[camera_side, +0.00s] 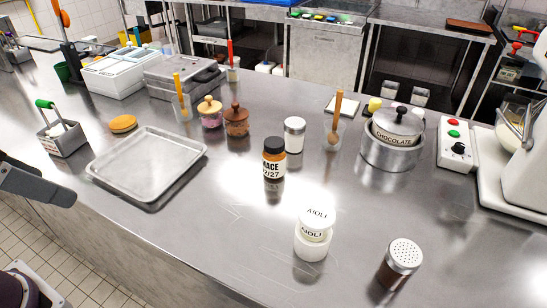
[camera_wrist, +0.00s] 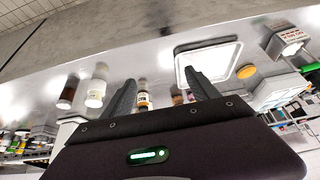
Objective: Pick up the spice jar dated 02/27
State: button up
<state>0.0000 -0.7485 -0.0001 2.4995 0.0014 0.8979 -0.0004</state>
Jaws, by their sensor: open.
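The spice jar (camera_side: 273,160) stands upright on the steel counter near the middle of the side view. It has a black lid, an orange-brown body and a white label; "ACE" and "2/27" can be read, with the left of the label turned away. In the wrist view, a small jar with an orange and white label (camera_wrist: 143,97) appears to be the same one, seen beyond and between my fingers. My gripper (camera_wrist: 163,80) is open with nothing between its fingertips, well apart from the jar. In the side view, only dark parts of my arm show at the left edge.
A white AIOLI jar (camera_side: 312,240) and a metal-topped shaker (camera_side: 399,262) stand in front of the spice jar. A white-lidded jar (camera_side: 294,134) is close behind it. An empty metal tray (camera_side: 150,165) lies to the left. Counter between tray and jar is clear.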

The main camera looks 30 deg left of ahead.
jog(key=w+a+r+m+t+y, duration=0.1)
jog(key=w+a+m+t+y, duration=0.15)
jog(key=w, duration=1.45)
jog(key=m+t+h, duration=0.2)
jog(key=m+h, duration=0.3)
jog(key=h, duration=0.3)
send_over(266, 148)
jog(key=a, duration=0.7)
notch_tip(266, 148, down, 11)
jog(key=d+f+h, duration=0.1)
jog(key=d+f, duration=0.1)
jog(key=d+f+m+h, duration=0.1)
jog(key=s+d+f+h, duration=0.1)
jog(key=d+f+h, duration=0.1)
jog(key=shift+d+f+m+g, duration=0.3)
jog(key=shift+f+m+g, duration=0.05)
jog(key=shift+w+d+f+h, duration=0.1)
jog(key=shift+d+f+h, duration=0.15)
jog(key=shift+d, duration=0.1)
jog(key=x, duration=0.6)
jog(key=shift+w+a, duration=0.1)
jog(key=shift+w, duration=0.45)
jog(key=shift+r, duration=0.1)
grip_shut()
